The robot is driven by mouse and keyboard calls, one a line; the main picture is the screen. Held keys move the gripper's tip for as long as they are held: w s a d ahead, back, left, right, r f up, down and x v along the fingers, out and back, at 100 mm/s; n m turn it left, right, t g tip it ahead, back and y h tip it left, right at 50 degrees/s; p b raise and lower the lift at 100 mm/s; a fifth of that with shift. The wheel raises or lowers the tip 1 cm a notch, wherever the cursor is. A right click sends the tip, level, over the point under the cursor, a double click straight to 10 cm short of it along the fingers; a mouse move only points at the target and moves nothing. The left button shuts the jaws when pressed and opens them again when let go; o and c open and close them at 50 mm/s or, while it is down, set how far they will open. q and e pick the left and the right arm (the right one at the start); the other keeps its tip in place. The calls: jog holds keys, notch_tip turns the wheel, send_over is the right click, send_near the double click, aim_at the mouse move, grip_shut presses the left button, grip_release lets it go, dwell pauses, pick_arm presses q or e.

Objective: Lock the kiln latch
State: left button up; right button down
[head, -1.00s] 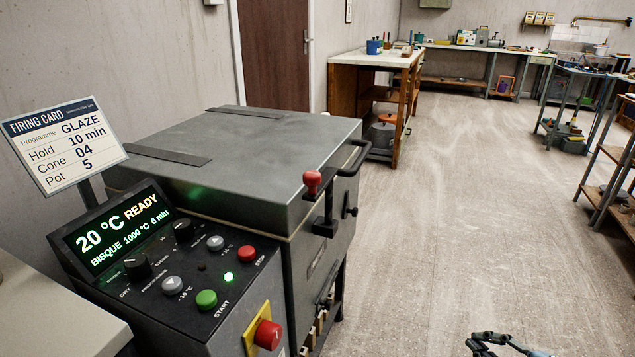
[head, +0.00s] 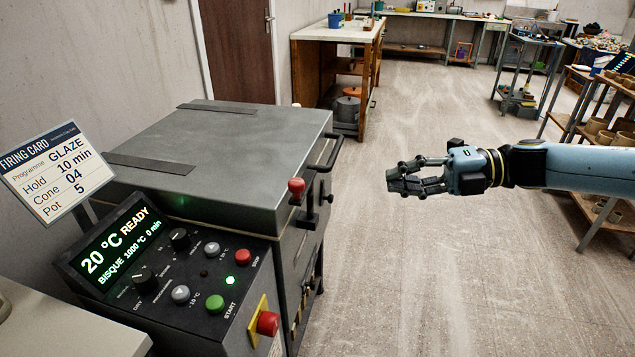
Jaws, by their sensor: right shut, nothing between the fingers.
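The grey kiln (head: 225,150) stands at centre left with its lid down. Its latch (head: 296,190) is on the front side, a dark lever with a red knob at its upper end. A dark bar handle (head: 328,155) sticks out from the lid edge beside it. My right gripper (head: 392,178) is in the air to the right of the latch, apart from it, pointing left. Its fingers are shut with nothing between them. My left gripper is not in view.
The control panel (head: 165,270) reads 20 °C READY, with buttons and a red knob on a yellow plate (head: 264,322). A firing card (head: 58,170) stands above it. A workbench (head: 338,32) is behind the kiln. Shelves with pots (head: 606,130) stand at the right. The floor between is clear.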

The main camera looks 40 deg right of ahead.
jog(key=x, duration=1.4)
jog(key=shift+d, duration=0.15)
